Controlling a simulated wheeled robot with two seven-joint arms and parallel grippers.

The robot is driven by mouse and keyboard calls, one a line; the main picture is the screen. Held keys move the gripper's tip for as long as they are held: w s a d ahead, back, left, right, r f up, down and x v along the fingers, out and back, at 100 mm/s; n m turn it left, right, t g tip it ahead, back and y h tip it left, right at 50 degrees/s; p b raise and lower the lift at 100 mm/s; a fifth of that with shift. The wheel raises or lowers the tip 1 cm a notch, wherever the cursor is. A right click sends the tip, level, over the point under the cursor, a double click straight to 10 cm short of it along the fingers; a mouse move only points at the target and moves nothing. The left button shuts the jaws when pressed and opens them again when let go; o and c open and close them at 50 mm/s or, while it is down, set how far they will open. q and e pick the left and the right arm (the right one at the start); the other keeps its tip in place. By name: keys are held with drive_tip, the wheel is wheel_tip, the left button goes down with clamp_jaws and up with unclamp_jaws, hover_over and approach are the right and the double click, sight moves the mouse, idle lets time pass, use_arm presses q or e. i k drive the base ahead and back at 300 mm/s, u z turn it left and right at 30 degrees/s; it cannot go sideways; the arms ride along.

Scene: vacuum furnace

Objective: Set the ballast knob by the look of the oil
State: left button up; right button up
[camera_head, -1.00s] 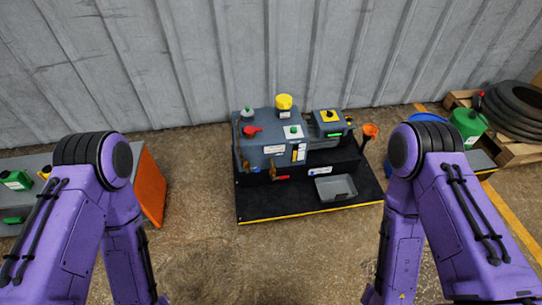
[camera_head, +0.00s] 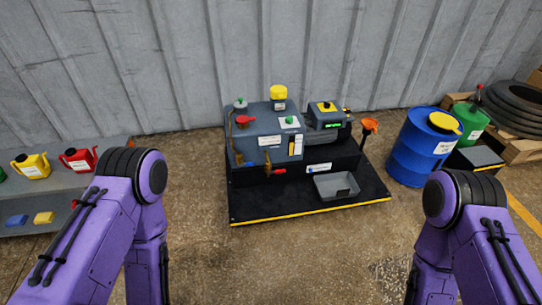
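A grey pump unit (camera_head: 262,140) stands on a black base (camera_head: 290,207) with a yellow front edge. On its top are a green knob (camera_head: 289,121) on a white plate, a red handle (camera_head: 244,119) and a yellow cap (camera_head: 279,92). Labels are too small to read, so I cannot tell which control is the ballast knob. A narrow upright window (camera_head: 297,145) on the front looks yellowish; the oil's look is unclear. A red lever (camera_head: 278,171) sits low on the front. Both my forearms drop out of the bottom of the view, away from the pump; neither gripper shows.
A grey tray (camera_head: 336,187) lies on the base. A blue drum (camera_head: 423,150) and a green can (camera_head: 470,120) are further right. A left bench holds a yellow jug (camera_head: 32,167) and a red jug (camera_head: 78,160). The floor in front is clear.

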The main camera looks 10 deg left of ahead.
sight(289, 120)
drive_tip(key=k, duration=0.4)
drive_tip(key=z, duration=0.65)
drive_tip(key=i, duration=1.4)
drive_tip(key=u, duration=0.3)
